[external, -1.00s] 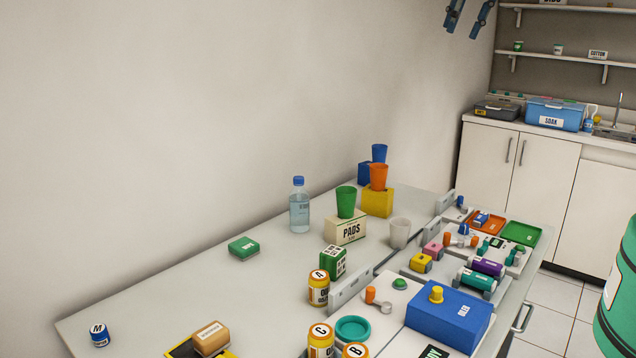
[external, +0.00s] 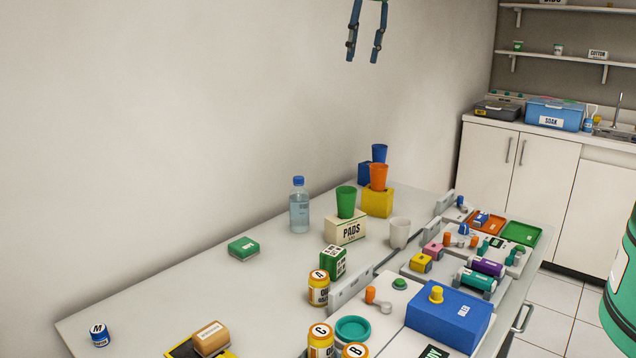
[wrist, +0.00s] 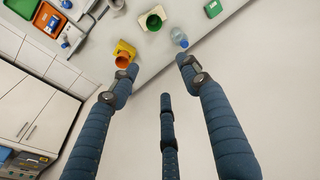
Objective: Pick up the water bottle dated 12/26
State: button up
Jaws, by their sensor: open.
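A clear water bottle (external: 299,207) with a blue cap stands upright near the back of the table, left of a white PADS box. No date can be read on it. My gripper (external: 363,55) hangs high above the table at the top of the external view, with dark blue fingers. In the wrist view its fingers (wrist: 155,78) are spread apart and empty.
The PADS box (external: 345,229) holds a green cup (external: 346,201) right beside the bottle. An orange cup (external: 378,177) stands on a yellow box (external: 377,203) behind it. A green box (external: 243,248) lies in front left. The table between is clear.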

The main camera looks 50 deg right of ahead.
jog(key=w+a+f+g+p, duration=0.1)
jog(key=w+a+f+p, duration=0.15)
jog(key=w+f, duration=0.7)
jog(key=g+p, duration=0.1)
jog(key=p, duration=0.1)
send_over(299, 177)
notch_tip(299, 177, down, 13)
jog(key=shift+w, duration=0.15)
jog(key=shift+a+f, duration=0.1)
notch_tip(299, 177, down, 8)
jog(key=shift+f, duration=0.2)
jog(key=shift+f, duration=0.15)
jog(key=shift+s+f+p, duration=0.15)
jog(key=shift+f+p, duration=0.15)
jog(key=shift+f, duration=0.45)
jog(key=shift+s+f+p, duration=0.1)
jog(key=shift+f+p, duration=0.15)
jog(key=shift+f, duration=1.45)
